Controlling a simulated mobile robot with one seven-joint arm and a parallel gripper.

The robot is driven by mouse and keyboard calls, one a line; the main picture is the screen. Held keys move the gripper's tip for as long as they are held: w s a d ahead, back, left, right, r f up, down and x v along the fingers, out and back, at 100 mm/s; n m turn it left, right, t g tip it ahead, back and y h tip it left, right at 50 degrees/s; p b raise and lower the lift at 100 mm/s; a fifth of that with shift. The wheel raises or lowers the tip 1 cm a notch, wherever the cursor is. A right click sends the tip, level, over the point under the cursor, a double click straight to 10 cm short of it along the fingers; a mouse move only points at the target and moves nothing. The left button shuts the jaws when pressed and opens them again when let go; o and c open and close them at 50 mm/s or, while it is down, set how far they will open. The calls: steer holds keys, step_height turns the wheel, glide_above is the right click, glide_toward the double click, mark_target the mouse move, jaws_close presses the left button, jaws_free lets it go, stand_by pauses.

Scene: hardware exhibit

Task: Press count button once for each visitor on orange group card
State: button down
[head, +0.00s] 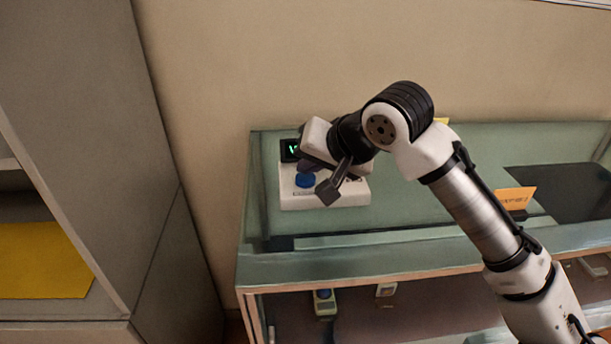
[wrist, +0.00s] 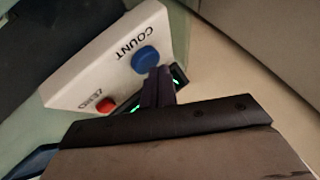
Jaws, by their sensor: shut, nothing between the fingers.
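The white counter box (head: 335,197) stands on the left part of the glass case. Its blue COUNT button (head: 305,180) also shows in the wrist view (wrist: 145,60). A red ZERO button (wrist: 105,105) is on the same face. My gripper (head: 306,167) is shut and empty, its tips close by the blue button; I cannot tell if they touch it. The fingers show in the wrist view (wrist: 158,84). The small display (head: 290,149) has green lit marks, partly hidden by my gripper. The orange card (head: 515,198) stands at the right; its marks are too small to read.
The glass case top (head: 400,240) is mostly clear in front of the box. A yellow card (head: 441,120) is mostly hidden behind my arm. A dark panel (head: 565,190) lies at the right. A grey cabinet (head: 100,130) stands at the left, and a wall (head: 260,60) behind.

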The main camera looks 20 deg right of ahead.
mark_target(310, 180)
steer(key=shift+f+b, duration=0.3)
steer(key=shift+f, duration=0.15)
steer(key=shift+r, duration=0.1)
stand_by(0.5)
steer(key=shift+r+p, duration=0.8)
step_height(310, 180, up, 5)
steer(key=p, duration=0.4)
stand_by(0.7)
